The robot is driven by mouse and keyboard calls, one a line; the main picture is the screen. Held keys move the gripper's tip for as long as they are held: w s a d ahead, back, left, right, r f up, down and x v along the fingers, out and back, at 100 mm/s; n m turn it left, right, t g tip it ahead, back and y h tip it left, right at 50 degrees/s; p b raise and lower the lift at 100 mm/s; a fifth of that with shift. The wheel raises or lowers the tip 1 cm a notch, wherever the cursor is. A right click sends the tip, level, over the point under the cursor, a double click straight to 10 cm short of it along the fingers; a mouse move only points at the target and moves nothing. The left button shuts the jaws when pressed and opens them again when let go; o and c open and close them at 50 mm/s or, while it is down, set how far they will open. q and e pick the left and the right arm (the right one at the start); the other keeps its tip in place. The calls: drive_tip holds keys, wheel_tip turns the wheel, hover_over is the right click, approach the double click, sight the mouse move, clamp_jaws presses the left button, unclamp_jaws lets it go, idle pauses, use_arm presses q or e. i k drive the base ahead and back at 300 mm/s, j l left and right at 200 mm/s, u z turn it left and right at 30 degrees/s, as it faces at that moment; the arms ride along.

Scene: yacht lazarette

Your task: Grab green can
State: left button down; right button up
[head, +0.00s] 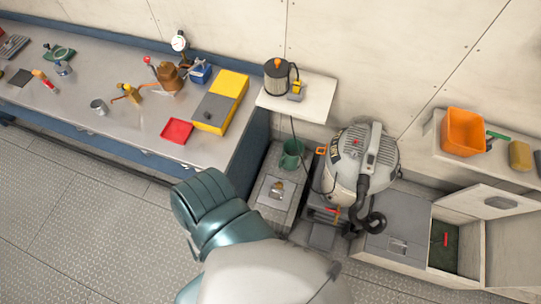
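A dark green can (291,154), open at the top, stands upright on the grey box between the workbench and the vacuum cleaner, just below the white wall shelf. A small metal and tan object (278,188) lies in front of it on the same box. A teal and white part of my own arm fills the lower middle of the head view, in front of that box and apart from the can. No gripper fingers show in the head view, so nothing is seen touching the can.
A grey vacuum cleaner (350,160) with a black hose stands right of the can. The white shelf (314,97) holds a kettle-like pot (276,76), whose cord hangs down near the can. The workbench (135,135) with tools is left. An open locker (460,212) stands right.

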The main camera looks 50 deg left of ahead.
sight(290, 160)
drive_tip(key=u, duration=1.4)
drive_tip(key=j+z, duration=0.1)
drive_tip(key=z, duration=0.15)
